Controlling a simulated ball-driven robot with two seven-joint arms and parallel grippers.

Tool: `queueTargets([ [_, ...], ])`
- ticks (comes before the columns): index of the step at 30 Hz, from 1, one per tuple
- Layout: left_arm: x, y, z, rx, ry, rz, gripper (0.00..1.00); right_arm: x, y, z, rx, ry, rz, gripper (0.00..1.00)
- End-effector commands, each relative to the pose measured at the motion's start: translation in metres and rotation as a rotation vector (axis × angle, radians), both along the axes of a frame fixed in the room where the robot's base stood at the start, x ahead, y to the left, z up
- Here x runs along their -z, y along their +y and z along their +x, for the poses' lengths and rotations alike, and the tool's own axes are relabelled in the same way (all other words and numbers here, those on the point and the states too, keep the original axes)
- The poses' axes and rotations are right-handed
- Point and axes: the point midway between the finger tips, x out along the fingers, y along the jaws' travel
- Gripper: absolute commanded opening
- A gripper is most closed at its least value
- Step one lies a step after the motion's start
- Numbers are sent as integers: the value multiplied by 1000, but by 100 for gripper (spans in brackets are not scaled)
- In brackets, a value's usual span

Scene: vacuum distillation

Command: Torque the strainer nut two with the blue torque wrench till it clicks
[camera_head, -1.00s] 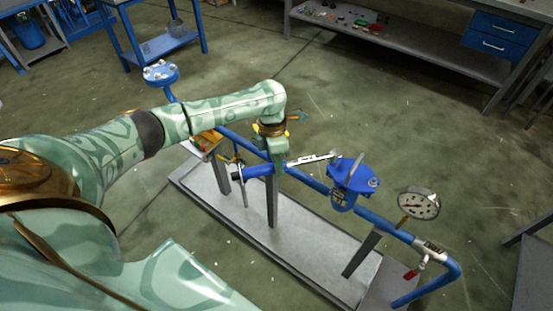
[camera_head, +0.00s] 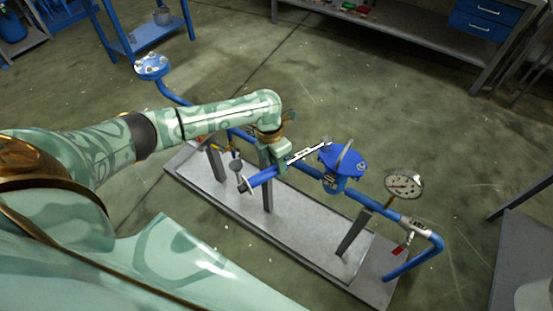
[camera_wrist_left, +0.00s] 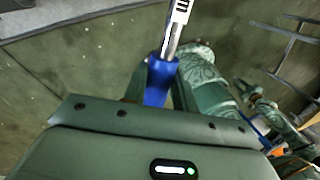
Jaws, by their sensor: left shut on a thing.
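My left gripper (camera_head: 277,160) is shut on the torque wrench, just above the blue pipe. The wrench's silver shaft (camera_head: 305,153) points right and slightly up in the head view, its far end at the left rim of the blue strainer cover (camera_head: 343,159). In the left wrist view, the wrench's blue handle (camera_wrist_left: 158,82) sits between the fingers, with the shaft (camera_wrist_left: 176,25) leading out past the top edge. The individual strainer nuts are too small to tell apart, and whether the wrench head is seated on one cannot be told.
The blue pipe (camera_head: 365,200) runs on grey posts over a grey base plate (camera_head: 300,235). A round gauge (camera_head: 404,185) and a red-handled valve (camera_head: 399,249) are right of the strainer. A flanged pipe end (camera_head: 152,66) stands at left. A workbench (camera_head: 420,45) stands behind, with open floor between.

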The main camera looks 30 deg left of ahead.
Motion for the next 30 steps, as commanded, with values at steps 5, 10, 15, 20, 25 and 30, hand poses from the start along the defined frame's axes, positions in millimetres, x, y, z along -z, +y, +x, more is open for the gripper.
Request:
queueTargets([
  [5,-6,-17,-6,-89,-2,-1,0,-18,0,4,0,-10,0,30],
  [10,-4,-32,-11,-186,-2,-1,0,-28,0,7,0,-16,0,30],
  [15,-6,-53,-15,-304,-1,-2,0,-42,0,10,0,-23,0,30],
  [20,-4,-66,-17,-386,-1,-2,0,-49,0,11,0,-26,0,30],
  [25,-4,-88,-17,-507,1,-3,0,-61,0,13,0,-32,0,30],
  [30,-4,-103,-15,-594,1,-3,0,-66,0,14,0,-34,0,30],
])
